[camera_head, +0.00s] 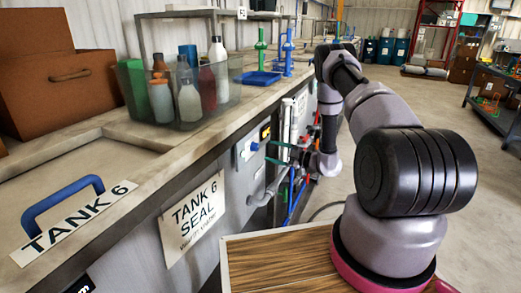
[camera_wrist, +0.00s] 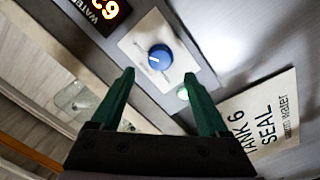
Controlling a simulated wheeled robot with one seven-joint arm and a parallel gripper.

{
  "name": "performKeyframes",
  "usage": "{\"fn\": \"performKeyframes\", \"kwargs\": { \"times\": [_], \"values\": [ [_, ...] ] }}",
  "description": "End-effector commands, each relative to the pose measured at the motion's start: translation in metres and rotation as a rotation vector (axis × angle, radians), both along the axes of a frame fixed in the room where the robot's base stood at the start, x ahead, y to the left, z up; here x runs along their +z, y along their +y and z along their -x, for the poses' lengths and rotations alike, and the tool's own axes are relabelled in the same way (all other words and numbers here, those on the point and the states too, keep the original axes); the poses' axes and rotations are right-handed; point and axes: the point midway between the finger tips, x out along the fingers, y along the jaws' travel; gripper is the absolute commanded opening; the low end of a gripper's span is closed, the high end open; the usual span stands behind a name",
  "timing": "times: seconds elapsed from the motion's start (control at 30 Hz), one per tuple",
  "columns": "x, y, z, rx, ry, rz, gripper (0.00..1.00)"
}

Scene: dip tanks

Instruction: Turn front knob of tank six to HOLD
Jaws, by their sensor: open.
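The front knob (camera_wrist: 161,56) of tank six is blue with a white mark and sits on a pale square plate (camera_wrist: 135,47) on the tank's grey front. The mark points left in the wrist view; no position labels are readable. My gripper (camera_wrist: 159,76) is open, its two dark green fingers apart and empty. The knob shows between and beyond the fingertips, apart from both. In the head view my gripper (camera_head: 279,154) reaches toward the tank front from the right, near the pale knob plate (camera_head: 247,148). The "TANK 6 SEAL" sign (camera_head: 193,217) hangs left of it.
Pipes (camera_head: 290,190) run along the tank fronts near my arm. A clear bin of bottles (camera_head: 215,100) stands on the ledge above.

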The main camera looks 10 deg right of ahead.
Motion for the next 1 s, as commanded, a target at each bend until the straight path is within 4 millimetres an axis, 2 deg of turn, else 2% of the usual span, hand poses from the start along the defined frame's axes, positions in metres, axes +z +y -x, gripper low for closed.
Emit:
{"fn": "performKeyframes", "kwargs": {
  "times": [0.1,0.3,0.73,0.93,1.0],
  "values": [
    [0.000,0.020,-0.014,0.005,-0.002,0.002,0.78],
    [0.000,0.041,-0.031,0.004,-0.002,0.002,0.78],
    [0.000,0.049,-0.038,0.001,-0.002,0.002,0.78],
    [0.000,0.049,-0.038,0.001,-0.002,0.001,0.02],
    [0.000,0.049,-0.038,0.001,-0.002,0.001,0.00]
  ]
}}
